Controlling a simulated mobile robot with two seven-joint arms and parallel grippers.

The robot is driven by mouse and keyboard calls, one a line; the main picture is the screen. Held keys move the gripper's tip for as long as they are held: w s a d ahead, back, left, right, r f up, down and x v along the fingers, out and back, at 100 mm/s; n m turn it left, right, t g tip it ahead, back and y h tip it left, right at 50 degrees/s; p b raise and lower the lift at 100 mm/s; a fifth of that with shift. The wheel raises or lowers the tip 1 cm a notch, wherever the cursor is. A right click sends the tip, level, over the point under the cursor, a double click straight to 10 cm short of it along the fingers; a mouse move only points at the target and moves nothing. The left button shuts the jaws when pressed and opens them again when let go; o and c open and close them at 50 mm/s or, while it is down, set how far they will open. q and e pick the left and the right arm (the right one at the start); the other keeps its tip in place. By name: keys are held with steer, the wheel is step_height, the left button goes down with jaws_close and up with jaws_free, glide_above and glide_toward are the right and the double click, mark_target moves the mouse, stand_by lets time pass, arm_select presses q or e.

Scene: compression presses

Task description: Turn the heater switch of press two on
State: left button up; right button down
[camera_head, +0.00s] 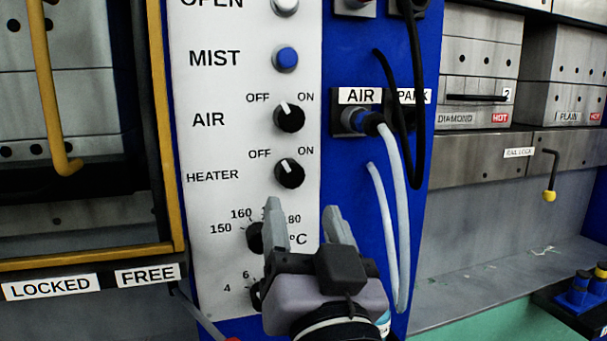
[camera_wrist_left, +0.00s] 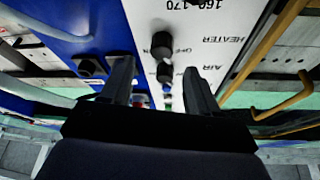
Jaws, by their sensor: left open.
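The heater switch (camera_head: 290,173) is a round black knob with a white pointer on the white control panel (camera_head: 225,130). Its pointer leans up and left, toward the OFF label. In the left wrist view, the heater knob (camera_wrist_left: 162,44) appears upside down beside the HEATER label. My left gripper (camera_head: 302,208) is open and empty, its fingertips just below the heater knob in the head view and apart from it. The gripper partly hides the temperature dial (camera_head: 255,238) and a lower dial. In the wrist view, the knob lies between the lines of the two fingers (camera_wrist_left: 157,68). My right gripper is not in view.
The similar air knob (camera_head: 289,118) sits directly above the heater knob, with the blue mist button (camera_head: 286,58) higher. Hoses (camera_head: 395,190) hang from the blue panel to the right. A yellow-framed guard (camera_head: 165,140) stands at left. A grey ledge (camera_head: 500,275) lies at right.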

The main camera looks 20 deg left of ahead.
mark_target(292, 179)
arm_select(q)
steer(key=p+x, duration=0.1)
steer(key=x, duration=0.4)
steer(key=shift+w+a+r+p, duration=0.15)
steer(key=shift+a+r+p, duration=0.05)
steer(key=shift+r+p, duration=0.1)
steer(key=shift+w+a+r, duration=0.1)
steer(key=shift+w+a, duration=0.15)
steer(key=shift+w, duration=0.2)
steer(key=shift+c, duration=0.2)
steer(key=c, duration=1)
